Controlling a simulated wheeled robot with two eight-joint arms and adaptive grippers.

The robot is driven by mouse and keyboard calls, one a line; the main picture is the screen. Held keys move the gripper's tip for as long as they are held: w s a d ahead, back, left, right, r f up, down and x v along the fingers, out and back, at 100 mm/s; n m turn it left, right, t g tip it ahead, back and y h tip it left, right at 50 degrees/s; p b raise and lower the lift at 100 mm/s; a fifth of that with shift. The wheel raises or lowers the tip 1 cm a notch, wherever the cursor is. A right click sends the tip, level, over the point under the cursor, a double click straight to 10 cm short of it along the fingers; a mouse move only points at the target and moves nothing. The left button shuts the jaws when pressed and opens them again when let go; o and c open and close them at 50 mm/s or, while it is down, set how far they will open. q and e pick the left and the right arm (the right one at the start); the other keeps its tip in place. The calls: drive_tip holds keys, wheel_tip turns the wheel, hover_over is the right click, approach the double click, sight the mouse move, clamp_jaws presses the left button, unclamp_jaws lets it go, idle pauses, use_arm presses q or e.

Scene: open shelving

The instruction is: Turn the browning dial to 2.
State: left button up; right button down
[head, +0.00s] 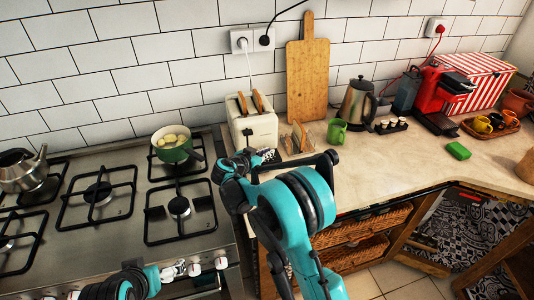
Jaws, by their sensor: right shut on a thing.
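The cream toaster (253,128) stands on the counter against the tiled wall, with two browned bread slices (258,101) in its slots. A dark lever (247,132) shows on its front. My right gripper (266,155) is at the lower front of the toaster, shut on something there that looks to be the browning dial. The dial and its numbers are hidden behind the gripper, so its setting cannot be read. My left arm shows at the bottom left, above the front of the stove; its gripper (176,271) is small, and its jaws cannot be made out.
A toast rack (300,137) and a green mug (337,131) stand close to the right of the toaster. A green pot (174,151) sits on the stove to its left. A wooden board (307,80) leans behind.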

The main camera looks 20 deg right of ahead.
drive_tip(key=shift+f, duration=0.25)
drive_tip(key=c, duration=1.5)
unclamp_jaws()
drive_tip(key=shift+c, duration=0.2)
drive_tip(key=shift+s+a, duration=0.1)
drive_tip(key=v, duration=0.7)
drive_tip(key=shift+s+a+r, duration=0.2)
drive_tip(key=shift+r, duration=0.25)
